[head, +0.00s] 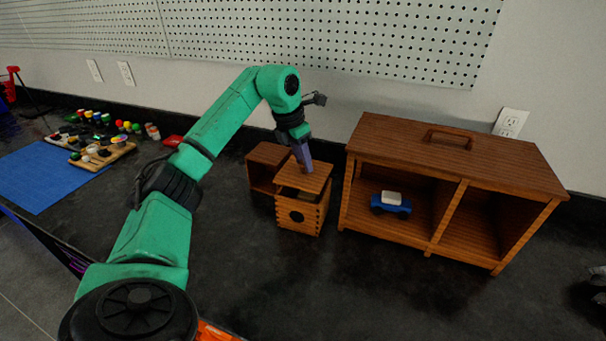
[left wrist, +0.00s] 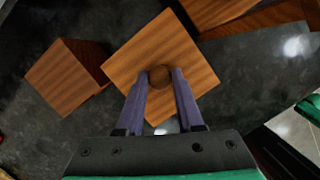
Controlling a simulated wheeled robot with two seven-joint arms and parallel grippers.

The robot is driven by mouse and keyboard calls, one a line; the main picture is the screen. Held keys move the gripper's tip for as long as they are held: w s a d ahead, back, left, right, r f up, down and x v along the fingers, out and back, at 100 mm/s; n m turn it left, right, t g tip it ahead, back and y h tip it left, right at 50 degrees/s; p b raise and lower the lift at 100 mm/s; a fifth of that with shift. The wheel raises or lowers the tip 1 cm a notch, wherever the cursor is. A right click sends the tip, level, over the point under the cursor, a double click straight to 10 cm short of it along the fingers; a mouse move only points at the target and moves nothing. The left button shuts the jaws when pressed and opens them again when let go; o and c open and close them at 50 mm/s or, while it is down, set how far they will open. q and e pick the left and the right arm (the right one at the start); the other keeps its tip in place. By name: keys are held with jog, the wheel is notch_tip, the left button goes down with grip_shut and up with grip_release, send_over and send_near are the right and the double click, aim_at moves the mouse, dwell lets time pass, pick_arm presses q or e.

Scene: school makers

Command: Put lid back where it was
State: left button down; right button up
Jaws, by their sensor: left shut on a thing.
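The lid (head: 314,180) is a square wooden plate with a round knob (left wrist: 160,76). My left gripper (head: 305,170) is shut on this knob, with its two purple fingers on either side of it in the left wrist view. The small wooden box (head: 298,216) with a dark round hole in its front stands on the black counter. The lid is over the box, with a dark gap showing between them at the front. In the left wrist view the lid (left wrist: 145,50) looks turned and hides what is under it. My right gripper does not show clearly.
A small open wooden cubby (head: 266,165) stands close behind and left of the box. A large wooden cabinet (head: 455,150) with a blue toy car (head: 391,204) inside stands to the right. A blue mat (head: 40,180) lies far left. The counter in front is clear.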

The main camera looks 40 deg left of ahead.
aim_at(302, 169)
pick_arm(q)
jog(key=shift+f, duration=2)
jog(key=shift+f, duration=0.2)
jog(key=c, duration=0.5)
grip_release()
jog(key=shift+c, duration=0.2)
jog(key=shift+r, duration=0.15)
jog(key=v, duration=1.2)
